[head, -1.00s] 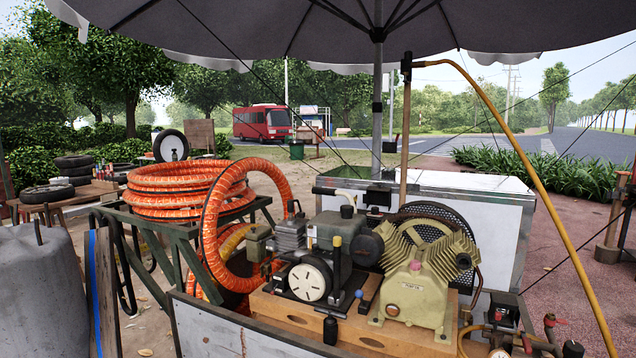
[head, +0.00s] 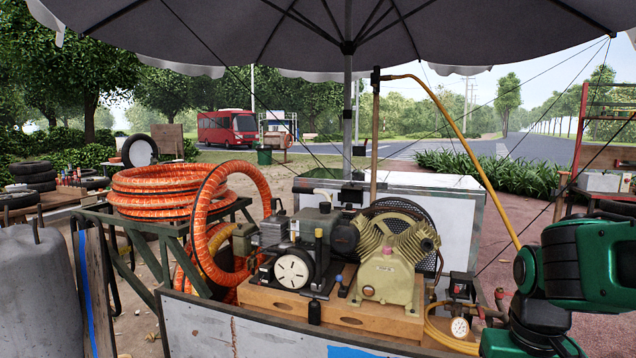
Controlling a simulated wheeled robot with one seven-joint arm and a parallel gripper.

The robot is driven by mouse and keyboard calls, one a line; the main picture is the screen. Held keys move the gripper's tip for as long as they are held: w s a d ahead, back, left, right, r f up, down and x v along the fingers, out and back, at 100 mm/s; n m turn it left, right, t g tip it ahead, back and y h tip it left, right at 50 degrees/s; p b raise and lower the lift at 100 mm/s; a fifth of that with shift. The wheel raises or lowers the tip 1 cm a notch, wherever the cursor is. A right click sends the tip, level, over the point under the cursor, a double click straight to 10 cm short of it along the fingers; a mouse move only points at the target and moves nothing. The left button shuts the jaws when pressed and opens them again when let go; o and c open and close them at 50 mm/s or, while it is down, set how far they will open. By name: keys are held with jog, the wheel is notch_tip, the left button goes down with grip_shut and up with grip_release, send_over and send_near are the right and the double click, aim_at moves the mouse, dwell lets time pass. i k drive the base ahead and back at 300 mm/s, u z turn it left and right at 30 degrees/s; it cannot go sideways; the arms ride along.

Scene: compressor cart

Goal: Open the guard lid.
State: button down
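I cannot tell for sure which part is the guard lid. A small dark box with a red part (head: 461,287) sits at the right end of the cart, beside the compressor; it is too small to tell whether a cover on it is open or shut. A black mesh belt guard (head: 428,226) stands upright behind the beige compressor pump (head: 393,265), which hides part of it. My green arm enters at the lower right, to the right of the small box and the gauge. My gripper is not in view.
The engine (head: 297,262) and pump stand on a wooden base (head: 325,307) on the cart. A white gauge (head: 459,327) and yellow hose (head: 450,105) are near my arm. Orange coiled hose (head: 165,190) lies left. A white chest (head: 455,215) stands behind, under the umbrella (head: 330,30).

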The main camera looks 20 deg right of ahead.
aim_at(352, 193)
jog(key=u, duration=0.1)
jog(key=i, duration=1)
jog(key=z, duration=0.05)
